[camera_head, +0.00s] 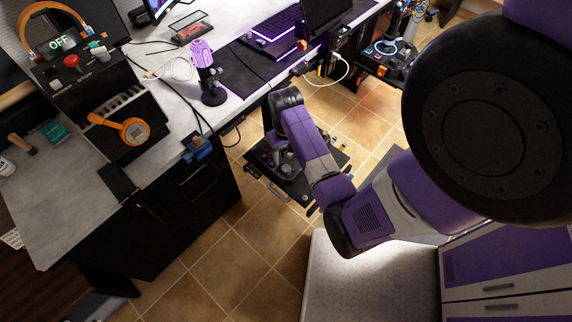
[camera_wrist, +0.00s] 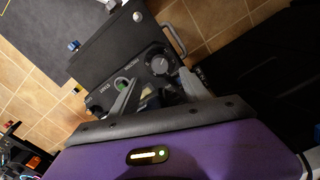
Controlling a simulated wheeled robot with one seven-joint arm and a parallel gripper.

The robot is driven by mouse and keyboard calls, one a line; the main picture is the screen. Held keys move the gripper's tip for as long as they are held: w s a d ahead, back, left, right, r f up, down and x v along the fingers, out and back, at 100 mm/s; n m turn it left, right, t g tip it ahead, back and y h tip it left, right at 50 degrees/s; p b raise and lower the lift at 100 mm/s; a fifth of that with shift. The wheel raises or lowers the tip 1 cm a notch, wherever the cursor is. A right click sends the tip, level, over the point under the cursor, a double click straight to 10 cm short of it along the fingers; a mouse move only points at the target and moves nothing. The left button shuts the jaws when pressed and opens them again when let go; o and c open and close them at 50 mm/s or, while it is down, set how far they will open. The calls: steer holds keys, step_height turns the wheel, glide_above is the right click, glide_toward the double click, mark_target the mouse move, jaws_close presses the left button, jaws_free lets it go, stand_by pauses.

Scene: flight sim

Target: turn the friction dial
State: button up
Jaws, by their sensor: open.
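A black control panel (camera_wrist: 110,55) lies below my gripper in the wrist view. It carries a round dark dial with pale marks (camera_wrist: 159,62) near its right edge. A second knob (camera_wrist: 93,103) is at its lower left and a green-lit button (camera_wrist: 122,85) lies between. Contact cannot be told. In the head view the panel (camera_head: 312,187) is low beside the desk, partly hidden by my arm.
A white padded surface (camera_head: 340,280) is at the bottom. Tiled floor (camera_head: 215,255) is clear between. A handle (camera_wrist: 174,40) edges the panel.

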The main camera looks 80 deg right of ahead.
mark_target(286, 168)
step_height(286, 168, down, 8)
steer(key=shift+r+b, duration=0.25)
steer(key=shift+b, duration=0.1)
steer(key=shift+c, duration=0.4)
jaws_close()
